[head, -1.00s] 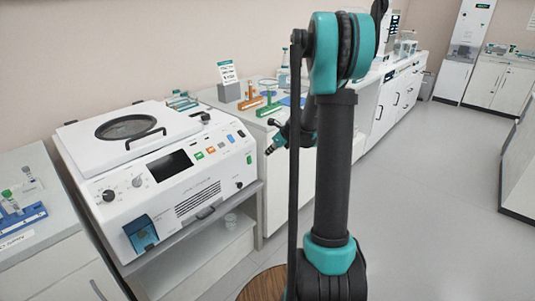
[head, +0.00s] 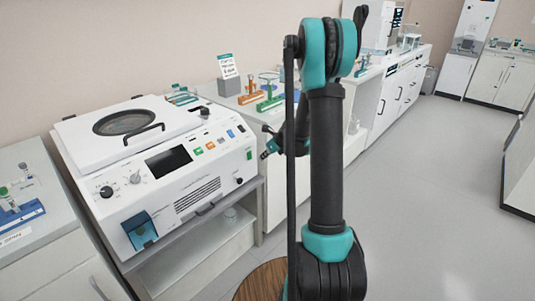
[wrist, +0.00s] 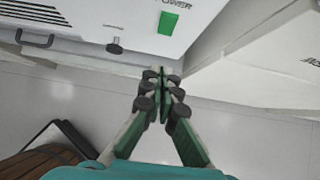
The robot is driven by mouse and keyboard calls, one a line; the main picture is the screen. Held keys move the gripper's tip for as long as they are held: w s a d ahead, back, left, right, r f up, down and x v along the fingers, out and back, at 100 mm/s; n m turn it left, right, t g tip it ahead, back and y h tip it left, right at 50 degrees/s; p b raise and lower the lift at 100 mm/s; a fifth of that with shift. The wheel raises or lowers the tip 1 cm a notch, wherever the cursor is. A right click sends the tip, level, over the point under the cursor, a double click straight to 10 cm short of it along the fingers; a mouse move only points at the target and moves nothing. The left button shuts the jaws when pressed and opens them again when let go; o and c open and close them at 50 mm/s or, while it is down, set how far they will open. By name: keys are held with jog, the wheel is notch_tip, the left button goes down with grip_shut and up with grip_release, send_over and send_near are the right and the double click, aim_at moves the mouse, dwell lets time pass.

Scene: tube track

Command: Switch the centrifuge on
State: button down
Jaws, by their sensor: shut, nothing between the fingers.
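The centrifuge (head: 170,185) is a white machine with a round window in its lid, standing on a shelf unit at the left of the head view. Its front panel shows a dark screen, knobs and coloured buttons. In the wrist view, a green rectangular switch (wrist: 168,22) sits under the printed word POWER. Whether it is on or off cannot be told. My gripper (wrist: 160,74) is shut and empty, with its fingertips below the switch in the wrist view and apart from it. In the head view, my gripper (head: 265,154) is just right of the centrifuge's front right edge, partly hidden by my arm.
A black knob (wrist: 115,46) sticks out left of the switch. A blue latch box (head: 140,230) is at the front left corner. A bench (head: 390,100) with racks and glassware runs behind my arm. The floor (head: 430,210) to the right is clear.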

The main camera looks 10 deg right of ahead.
aim_at(250, 157)
jog(key=shift+w+a+f, duration=0.6)
jog(key=shift+w+a, duration=0.05)
jog(key=shift+w, duration=0.2)
jog(key=shift+w+a+f, duration=0.55)
jog(key=shift+w+a, duration=0.05)
jog(key=shift+w, duration=0.25)
jog(key=shift+w+a+f, duration=0.6)
jog(key=shift+w+a, duration=0.05)
jog(key=shift+w, duration=0.2)
jog(key=shift+w+a+f, duration=0.15)
jog(key=shift+w, duration=0.1)
jog(key=shift+r, duration=0.85)
